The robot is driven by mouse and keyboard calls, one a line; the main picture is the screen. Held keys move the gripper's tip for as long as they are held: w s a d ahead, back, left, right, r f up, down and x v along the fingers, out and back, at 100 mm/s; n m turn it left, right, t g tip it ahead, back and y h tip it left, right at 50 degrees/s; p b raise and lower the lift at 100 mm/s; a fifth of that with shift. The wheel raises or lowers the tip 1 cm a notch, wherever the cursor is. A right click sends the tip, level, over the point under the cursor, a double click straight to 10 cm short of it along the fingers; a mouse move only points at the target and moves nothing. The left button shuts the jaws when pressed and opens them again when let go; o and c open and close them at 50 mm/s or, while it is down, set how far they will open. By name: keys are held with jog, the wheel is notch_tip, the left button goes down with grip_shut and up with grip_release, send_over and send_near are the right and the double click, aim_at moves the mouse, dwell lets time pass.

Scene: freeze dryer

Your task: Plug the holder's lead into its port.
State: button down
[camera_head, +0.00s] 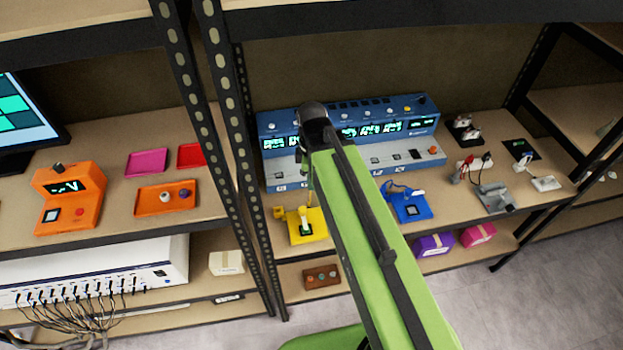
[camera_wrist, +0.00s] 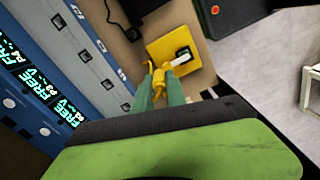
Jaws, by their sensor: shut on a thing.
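The yellow holder (camera_head: 316,234) stands on the shelf in front of the blue freeze dryer (camera_head: 354,134), with a white-and-green piece on it. In the wrist view the yellow holder (camera_wrist: 160,47) lies just beyond my fingertips, with a white piece on it. My gripper (camera_wrist: 160,76) is shut on a yellow plug (camera_wrist: 158,82), which appears to be the holder's lead. The plug is beside the holder, apart from the ports. Dark ports (camera_wrist: 107,85) line the dryer's pale front ledge, left of my fingers. In the head view my arm hides the gripper and part of the ledge.
A blue holder (camera_head: 417,212) with a blue lead stands to the right of my arm. Further right are grey and black devices with cables. An upright black rack post (camera_head: 232,110) stands left of the dryer. Purple (camera_head: 434,245) and pink boxes lie on the shelf below.

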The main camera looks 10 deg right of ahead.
jog(key=shift+f, duration=0.1)
jog(key=w+d, duration=0.5)
jog(key=d, duration=0.1)
jog(key=shift+w+d, duration=0.15)
jog(key=shift+w, duration=0.15)
jog(key=w+d, duration=0.5)
jog(key=d, duration=0.1)
jog(key=shift+w+d, duration=0.15)
jog(key=shift+w, duration=0.15)
jog(key=w+d, duration=0.5)
jog(key=d, duration=0.1)
jog(key=shift+w, duration=0.25)
jog(key=shift+f, duration=0.1)
dwell(0.3)
jog(key=shift+f+b, duration=1.65)
jog(key=shift+b, duration=0.15)
